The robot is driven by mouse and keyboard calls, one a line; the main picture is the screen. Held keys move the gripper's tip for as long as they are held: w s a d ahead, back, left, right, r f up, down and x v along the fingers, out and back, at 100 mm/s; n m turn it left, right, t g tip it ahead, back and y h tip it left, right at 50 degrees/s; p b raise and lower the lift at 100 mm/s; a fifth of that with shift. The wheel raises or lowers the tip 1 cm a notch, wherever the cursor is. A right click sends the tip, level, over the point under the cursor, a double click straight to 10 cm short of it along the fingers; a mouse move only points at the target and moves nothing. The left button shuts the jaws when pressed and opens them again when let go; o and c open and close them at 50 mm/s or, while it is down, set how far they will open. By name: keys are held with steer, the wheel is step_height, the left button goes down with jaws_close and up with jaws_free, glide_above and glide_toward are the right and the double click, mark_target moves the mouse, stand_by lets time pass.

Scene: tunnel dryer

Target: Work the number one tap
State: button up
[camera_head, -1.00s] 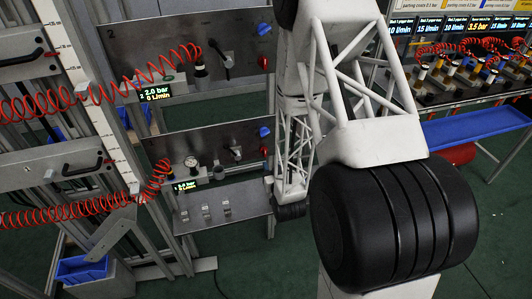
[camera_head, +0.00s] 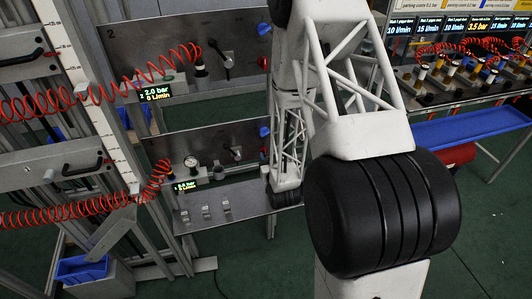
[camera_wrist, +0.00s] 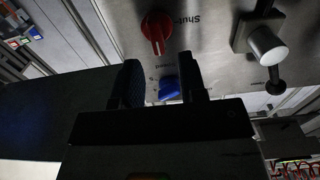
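The lower grey panel (camera_head: 212,142), marked 1, carries a tap with a grey body and dark lever (camera_head: 237,154), a blue knob (camera_head: 264,132) and a red knob. In the wrist view a lever tap (camera_wrist: 266,45) is at the upper right and the red knob (camera_wrist: 157,27) at the upper middle. The blue knob (camera_wrist: 168,88) appears between the two dark fingers of my gripper (camera_wrist: 159,64). The fingers are apart, with a gap beside the knob. Whether they touch it cannot be told. In the head view my gripper is hidden behind my arm.
The upper panel (camera_head: 180,45), marked 2, has similar knobs. Red coiled hoses (camera_head: 95,95) hang at the left. A shelf with small switches (camera_head: 207,213) juts below the lower panel. A blue tray (camera_head: 470,130) and a valve bench are at the right.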

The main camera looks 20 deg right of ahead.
mark_target(264, 152)
steer(key=shift+w, duration=1.4)
jaws_close()
